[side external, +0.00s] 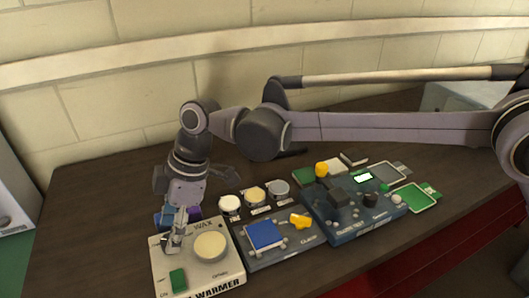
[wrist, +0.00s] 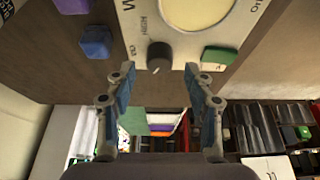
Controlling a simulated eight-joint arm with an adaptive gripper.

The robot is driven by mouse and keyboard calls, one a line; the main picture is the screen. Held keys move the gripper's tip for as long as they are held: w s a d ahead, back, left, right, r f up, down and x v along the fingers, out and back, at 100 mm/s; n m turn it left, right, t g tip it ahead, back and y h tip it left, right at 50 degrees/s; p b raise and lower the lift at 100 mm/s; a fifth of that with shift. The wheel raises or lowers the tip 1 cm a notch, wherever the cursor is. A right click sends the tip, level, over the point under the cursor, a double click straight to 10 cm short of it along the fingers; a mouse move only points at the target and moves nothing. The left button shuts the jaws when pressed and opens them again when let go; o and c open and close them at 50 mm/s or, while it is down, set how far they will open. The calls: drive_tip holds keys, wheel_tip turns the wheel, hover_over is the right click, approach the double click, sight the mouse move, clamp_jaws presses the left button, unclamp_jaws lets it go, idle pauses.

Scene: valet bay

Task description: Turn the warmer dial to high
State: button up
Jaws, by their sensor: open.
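The wax warmer (side external: 222,279) is a pale box at the front left in the side external view. It has a round cream wax pot (side external: 210,246) and a green switch (side external: 178,279). In the wrist view the warmer's pale face (wrist: 183,47) fills the top middle. Its grey round dial (wrist: 159,57) lies there, with "HIGH" lettering up and left of it. I cannot read its setting surely. My gripper (wrist: 159,72) is open, with one fingertip on either side of the dial; contact is not clear. In the side external view my gripper (side external: 174,243) hides the dial.
The wall is behind.

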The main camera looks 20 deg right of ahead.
drive_tip(key=shift+x, duration=1.05)
clamp_jaws()
